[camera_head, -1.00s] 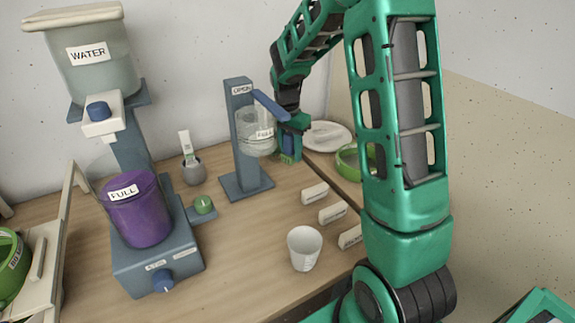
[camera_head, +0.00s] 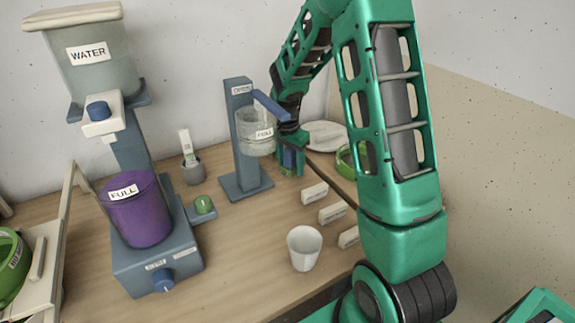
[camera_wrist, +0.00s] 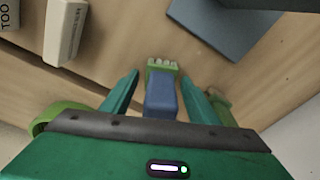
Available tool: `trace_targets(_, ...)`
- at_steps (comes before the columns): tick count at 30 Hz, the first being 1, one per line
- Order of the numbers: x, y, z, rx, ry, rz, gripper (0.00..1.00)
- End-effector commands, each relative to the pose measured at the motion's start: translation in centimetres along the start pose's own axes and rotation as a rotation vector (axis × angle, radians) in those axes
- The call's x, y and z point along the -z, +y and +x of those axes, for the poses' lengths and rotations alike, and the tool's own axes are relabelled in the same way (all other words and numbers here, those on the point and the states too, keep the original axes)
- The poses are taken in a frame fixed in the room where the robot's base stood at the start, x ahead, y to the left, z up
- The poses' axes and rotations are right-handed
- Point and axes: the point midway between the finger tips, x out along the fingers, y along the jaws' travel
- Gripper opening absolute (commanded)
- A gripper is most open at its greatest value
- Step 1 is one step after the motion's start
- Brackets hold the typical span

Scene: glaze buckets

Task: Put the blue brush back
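The blue brush (camera_head: 289,158), a blue block with a green end and pale bristles, is upright with its bristle end down beside the dispenser stand. My gripper (camera_head: 291,166) points down around it. In the wrist view, the blue brush (camera_wrist: 161,96) lies between the two green fingers of my gripper (camera_wrist: 160,76). A narrow gap shows on each side of the brush, so the fingers look open. The bristle end is close to the wooden table; whether it touches is hard to tell.
A grey stand (camera_head: 246,184) with a clear vessel is just left of my gripper. Pale label blocks (camera_head: 332,213) and a white cup (camera_head: 304,248) stand in front. A green ring-shaped thing (camera_head: 345,160) and white plate (camera_head: 326,136) are to the right and behind.

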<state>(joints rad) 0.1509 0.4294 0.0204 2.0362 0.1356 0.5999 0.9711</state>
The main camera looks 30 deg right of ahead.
Motion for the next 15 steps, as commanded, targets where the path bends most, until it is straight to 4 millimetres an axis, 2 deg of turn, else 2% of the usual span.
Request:
trace_targets(9, 0.0, 0.0, -0.2, 0.001, 0.0, 0.0, 0.54)
trace_targets(15, 0.0, -0.1, -2.5, 0.004, 0.002, -0.001, 0.54)
